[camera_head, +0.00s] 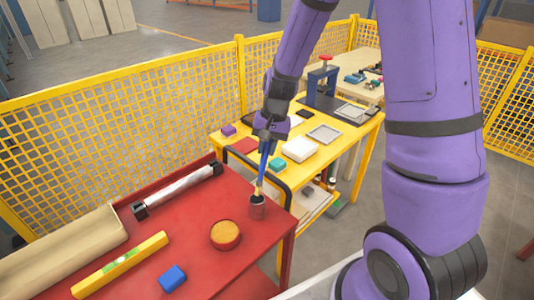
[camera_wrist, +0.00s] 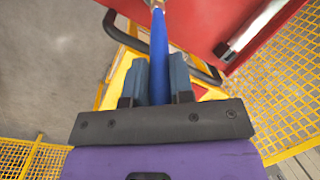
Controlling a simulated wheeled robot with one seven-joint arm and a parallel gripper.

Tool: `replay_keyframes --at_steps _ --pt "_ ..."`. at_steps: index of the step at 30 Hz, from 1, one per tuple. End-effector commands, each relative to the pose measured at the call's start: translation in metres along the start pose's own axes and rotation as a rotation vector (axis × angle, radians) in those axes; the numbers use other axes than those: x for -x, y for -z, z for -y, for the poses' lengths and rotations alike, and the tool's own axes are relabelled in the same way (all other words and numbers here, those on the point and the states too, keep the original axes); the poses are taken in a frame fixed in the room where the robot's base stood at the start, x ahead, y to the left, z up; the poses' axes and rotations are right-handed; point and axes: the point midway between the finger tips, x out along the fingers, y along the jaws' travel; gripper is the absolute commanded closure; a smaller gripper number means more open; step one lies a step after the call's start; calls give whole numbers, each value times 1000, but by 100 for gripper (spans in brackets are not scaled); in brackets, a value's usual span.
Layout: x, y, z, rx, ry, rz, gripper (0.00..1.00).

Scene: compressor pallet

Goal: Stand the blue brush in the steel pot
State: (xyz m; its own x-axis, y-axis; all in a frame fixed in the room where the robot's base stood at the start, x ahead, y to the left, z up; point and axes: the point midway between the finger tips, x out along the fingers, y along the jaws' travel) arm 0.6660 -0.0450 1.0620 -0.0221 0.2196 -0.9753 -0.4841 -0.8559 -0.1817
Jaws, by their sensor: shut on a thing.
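In the wrist view the blue handle (camera_wrist: 159,50) runs up from between the jaws to a metal ferrule at the top edge. The brush is close to upright, with its bristle end down.
On the red table are a round orange-brown tin (camera_head: 226,236), a blue block (camera_head: 172,279), a yellow level (camera_head: 120,264) and a wrapped roll (camera_head: 178,191). A dark handle rail (camera_head: 283,184) borders the table near the pot. A yellow table (camera_head: 335,150) with parts stands behind.

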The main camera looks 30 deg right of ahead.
Motion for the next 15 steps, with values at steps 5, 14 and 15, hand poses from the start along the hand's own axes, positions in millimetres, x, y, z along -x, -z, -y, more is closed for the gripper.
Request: replay_keyframes --at_steps 5,14,15 --pt "-22 2 -5 -2 -1 2 100" --pt "-23 3 -5 -1 0 1 100" --pt "-24 3 -6 -1 0 1 100"
